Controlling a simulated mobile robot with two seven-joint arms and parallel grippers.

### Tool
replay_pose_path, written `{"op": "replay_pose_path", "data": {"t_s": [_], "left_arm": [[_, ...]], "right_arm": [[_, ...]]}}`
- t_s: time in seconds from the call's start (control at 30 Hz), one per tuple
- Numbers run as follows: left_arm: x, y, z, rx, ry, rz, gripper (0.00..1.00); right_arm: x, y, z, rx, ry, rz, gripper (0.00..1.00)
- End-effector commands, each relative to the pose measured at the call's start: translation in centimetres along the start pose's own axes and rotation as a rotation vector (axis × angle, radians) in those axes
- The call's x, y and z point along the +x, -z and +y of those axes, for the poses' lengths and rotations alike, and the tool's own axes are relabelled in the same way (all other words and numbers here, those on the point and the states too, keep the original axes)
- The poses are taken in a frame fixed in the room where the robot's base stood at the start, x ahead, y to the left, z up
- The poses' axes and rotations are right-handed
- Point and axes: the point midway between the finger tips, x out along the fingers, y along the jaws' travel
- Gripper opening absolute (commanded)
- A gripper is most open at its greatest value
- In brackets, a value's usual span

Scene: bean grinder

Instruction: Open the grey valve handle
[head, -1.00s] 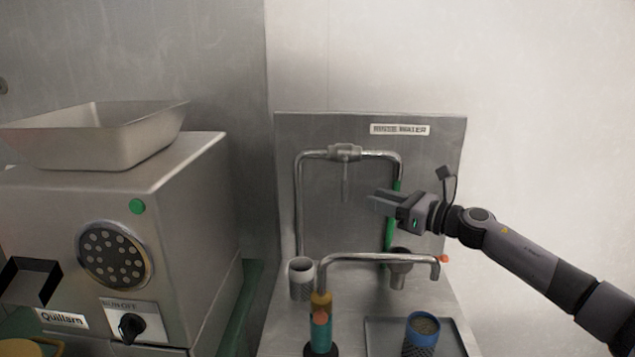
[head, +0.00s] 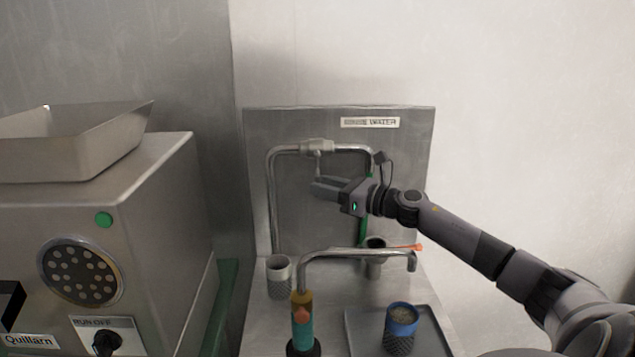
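The grey valve handle (head: 318,162) hangs down from a grey valve body (head: 317,146) on the upper pipe of the rinse-water panel. Only its upper part shows; the rest is behind my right gripper. My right gripper (head: 315,187) reaches in from the right, its fingers pointing left, just below the valve body and overlapping the handle in the picture. I cannot tell whether the fingers touch the handle or how far apart they are. My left gripper is not in view.
A lower curved spout (head: 350,252) with a teal grip (head: 302,334) stands in front. A blue-rimmed cup (head: 400,340) is on a tray (head: 432,335). A grey cup (head: 279,281) stands left. The grinder (head: 150,230) fills the left side. An orange lever (head: 406,247) is below my arm.

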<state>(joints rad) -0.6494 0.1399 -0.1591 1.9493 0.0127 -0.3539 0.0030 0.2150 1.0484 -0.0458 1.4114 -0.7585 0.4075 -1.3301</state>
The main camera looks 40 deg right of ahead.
Motion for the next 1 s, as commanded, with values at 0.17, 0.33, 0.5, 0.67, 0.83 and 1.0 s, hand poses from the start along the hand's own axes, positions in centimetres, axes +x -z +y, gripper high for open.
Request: {"op": "replay_pose_path", "data": {"t_s": [0.17, 0.33, 0.5, 0.67, 0.83, 1.0], "left_arm": [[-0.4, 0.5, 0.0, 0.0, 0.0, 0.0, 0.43], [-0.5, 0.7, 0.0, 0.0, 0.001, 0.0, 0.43], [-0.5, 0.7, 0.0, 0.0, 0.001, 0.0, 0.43], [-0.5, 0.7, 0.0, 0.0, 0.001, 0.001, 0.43], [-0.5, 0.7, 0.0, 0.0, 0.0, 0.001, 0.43], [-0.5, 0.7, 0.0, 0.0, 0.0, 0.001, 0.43]], "right_arm": [[1.4, -0.2, 0.0, 0.003, 0.001, -0.003, 0.36], [2.2, -0.1, 0.0, 0.001, 0.0, -0.001, 0.36], [2.5, 0.0, 0.0, 0.001, -0.001, 0.0, 0.36], [2.5, 0.0, 0.0, 0.001, -0.001, 0.0, 0.36], [2.5, 0.0, 0.0, 0.0, -0.001, 0.0, 0.0], [2.4, 0.0, 0.0, 0.0, -0.001, 0.001, 0.0]]}}
